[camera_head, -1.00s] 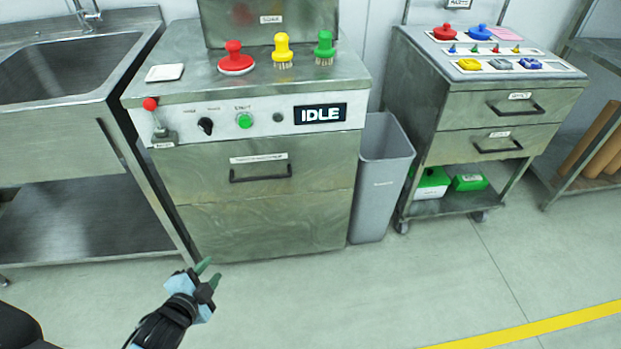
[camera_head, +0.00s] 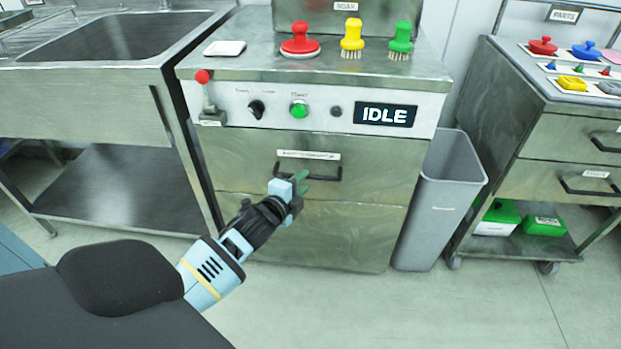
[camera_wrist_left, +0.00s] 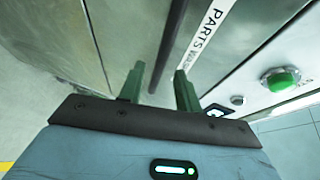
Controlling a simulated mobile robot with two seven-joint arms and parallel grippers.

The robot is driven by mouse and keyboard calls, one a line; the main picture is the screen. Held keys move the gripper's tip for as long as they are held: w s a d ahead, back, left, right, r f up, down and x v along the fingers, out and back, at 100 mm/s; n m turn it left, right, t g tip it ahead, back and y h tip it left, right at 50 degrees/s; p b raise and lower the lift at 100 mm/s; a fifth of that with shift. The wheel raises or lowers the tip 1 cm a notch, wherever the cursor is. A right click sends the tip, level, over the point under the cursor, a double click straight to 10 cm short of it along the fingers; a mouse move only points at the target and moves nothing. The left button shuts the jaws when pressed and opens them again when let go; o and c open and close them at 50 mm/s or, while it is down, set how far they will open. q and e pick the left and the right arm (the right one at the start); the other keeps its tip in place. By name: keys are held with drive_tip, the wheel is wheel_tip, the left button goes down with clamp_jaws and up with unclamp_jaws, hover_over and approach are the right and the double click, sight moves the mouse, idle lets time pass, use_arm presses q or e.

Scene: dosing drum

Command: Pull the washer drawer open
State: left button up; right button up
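The washer drawer (camera_head: 235,160) is a steel front with a dark bar handle (camera_head: 338,172) under a white label; it looks shut, flush with the cabinet. My left gripper (camera_head: 302,182) is at the handle and covers part of it in the head view. In the left wrist view, the green fingers of my left gripper (camera_wrist_left: 160,80) are apart. The dark handle bar (camera_wrist_left: 168,45) runs toward the gap between them, beside the "PARTS WASHER" label (camera_wrist_left: 205,35). I cannot tell whether a finger touches the bar. My right gripper is not in view.
Above the drawer is a panel with a red-knobbed lever (camera_head: 204,77), a green button (camera_head: 299,109) and an IDLE display (camera_head: 386,115). A grey bin (camera_head: 440,205) stands close on the right, a sink bench (camera_head: 105,105) on the left. Floor in front is clear.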

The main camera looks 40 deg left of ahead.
sight(308, 178)
use_arm(q)
drive_tip(key=shift+b+x, duration=0.5)
drive_tip(key=shift+x, duration=1.7)
clamp_jaws()
